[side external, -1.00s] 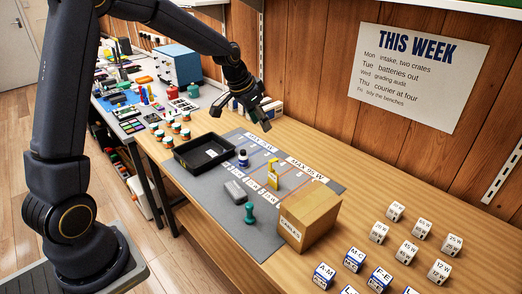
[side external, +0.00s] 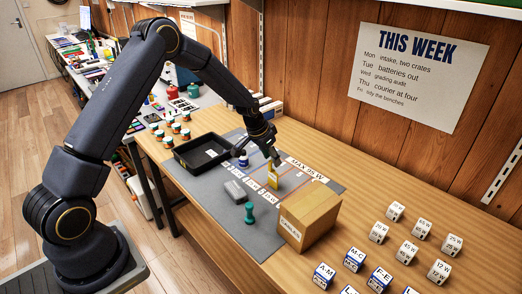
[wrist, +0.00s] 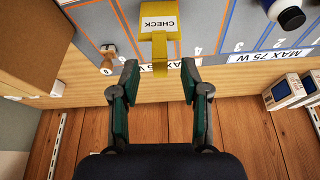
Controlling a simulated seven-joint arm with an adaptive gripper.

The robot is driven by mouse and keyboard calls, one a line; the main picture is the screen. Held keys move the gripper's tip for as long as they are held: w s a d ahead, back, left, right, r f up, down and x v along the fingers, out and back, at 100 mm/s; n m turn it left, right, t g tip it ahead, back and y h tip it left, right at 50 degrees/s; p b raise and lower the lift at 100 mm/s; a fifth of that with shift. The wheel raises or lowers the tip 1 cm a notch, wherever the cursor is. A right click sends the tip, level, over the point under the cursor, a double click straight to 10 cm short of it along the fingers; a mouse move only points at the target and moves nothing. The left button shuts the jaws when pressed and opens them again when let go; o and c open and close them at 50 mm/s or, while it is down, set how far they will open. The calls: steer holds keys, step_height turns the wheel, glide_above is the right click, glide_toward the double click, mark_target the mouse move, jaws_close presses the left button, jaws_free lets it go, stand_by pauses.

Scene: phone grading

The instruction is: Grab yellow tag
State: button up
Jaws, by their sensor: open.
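A yellow tag (side external: 272,182) stands on the grey mat (side external: 218,196), among its printed lanes. In the wrist view the tag (wrist: 173,47) carries a white label reading CHECK and appears just beyond my fingertips, centred between them. I cannot tell the exact gap to the tag.
A cardboard box (side external: 309,213) stands right of the tag. A blue bottle (side external: 243,160), black tray (side external: 184,162), grey block (side external: 235,191) and teal stamp-shaped piece (side external: 249,213) are left or in front. A brown-handled piece (wrist: 110,53) is beside the tag. The wooden wall is behind.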

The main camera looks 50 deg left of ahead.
mark_target(273, 174)
steer(key=x, duration=0.2)
steer(key=shift+w+f, duration=0.1)
steer(key=shift+f, duration=0.2)
jaws_close()
